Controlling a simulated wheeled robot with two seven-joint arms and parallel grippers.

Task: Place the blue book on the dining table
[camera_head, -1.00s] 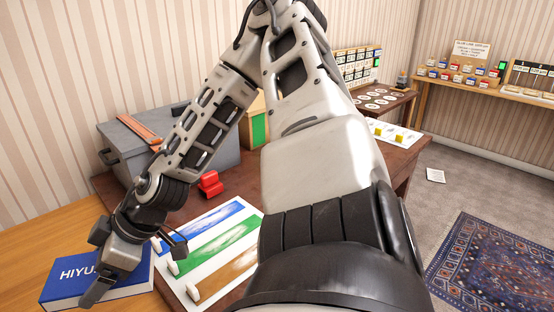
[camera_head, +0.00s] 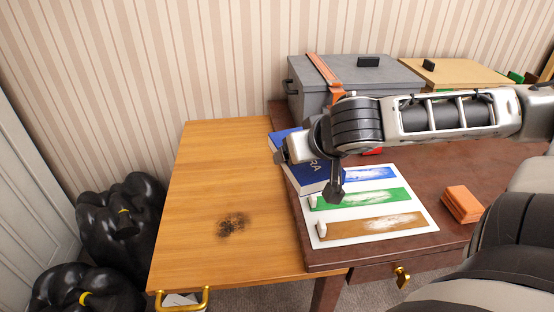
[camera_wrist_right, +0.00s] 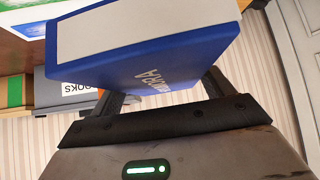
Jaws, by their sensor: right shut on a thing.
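The blue book (camera_head: 309,181) with white lettering is in my right gripper (camera_head: 308,172), whose arm comes in from the right in the head view. The gripper and arm hide part of its cover. The wrist view shows the book (camera_wrist_right: 185,62) between the two fingers, its pale page edges facing the camera. In the head view it appears over the seam between a light wooden table (camera_head: 215,165) and a dark brown table (camera_head: 440,200). I cannot tell whether it touches either, or which is the dining table. My left gripper is not in view.
The light table is bare except for a dark scorch mark (camera_head: 233,225). A paint-striped sheet (camera_head: 340,232), an orange block (camera_head: 462,204) and a grey box (camera_head: 390,82) are on the dark table. Black bags (camera_head: 118,225) stand at left.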

